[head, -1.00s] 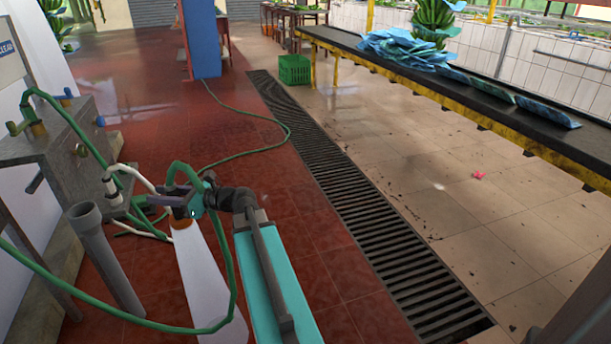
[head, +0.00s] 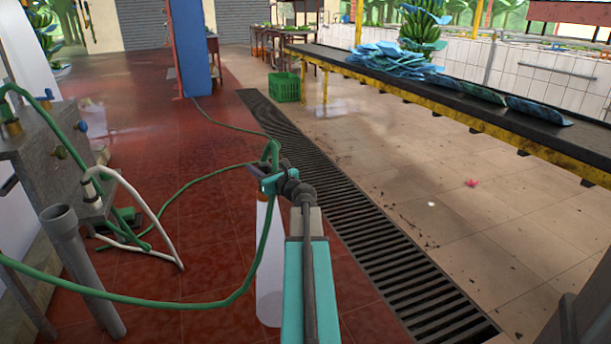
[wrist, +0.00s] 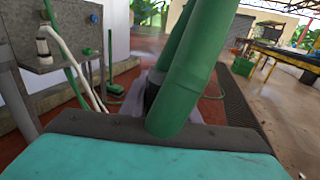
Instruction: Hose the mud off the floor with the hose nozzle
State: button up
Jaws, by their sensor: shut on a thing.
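My gripper (head: 272,181) is shut on the hose nozzle, held in the air above the red floor, left of the drain. The nozzle is mostly hidden by my gripper and arm in the head view. Its green hose (head: 262,240) loops down from there and runs left toward the taps. In the wrist view the thick green hose (wrist: 190,75) rises close in front of my gripper, with a dark part beside it. Mud (head: 402,218) shows as scattered dark specks on the cream tiles right of the drain.
A long drain grate (head: 350,220) separates red and cream floor. A conveyor (head: 440,88) with blue sheets and bananas stands right. A green crate (head: 285,88), a blue pillar (head: 192,50), a grey pipe (head: 82,265) and a tap block (head: 45,150) stand around. A pink scrap (head: 471,183) lies on the tiles.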

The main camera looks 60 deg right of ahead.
jog(key=s+d+f+m+g+h+b, duration=0.2)
jog(key=s+d+h, duration=0.3)
jog(key=s+d, duration=0.5)
jog(key=d+m+b, duration=0.1)
jog(key=d, duration=0.3)
jog(key=shift+s+m+b, duration=0.35)
jog(key=shift+m+b, duration=0.05)
jog(key=shift+f, duration=0.1)
jog(key=p+x, duration=0.1)
jog(key=x, duration=0.8)
jog(key=shift+d, duration=0.3)
dwell(0.7)
jog(key=shift+d, duration=0.15)
dwell(0.7)
jog(key=s+d+p, duration=0.1)
jog(key=s+d, duration=0.4)
jog(key=d, duration=0.1)
jog(key=shift+d, duration=0.3)
dwell(1.1)
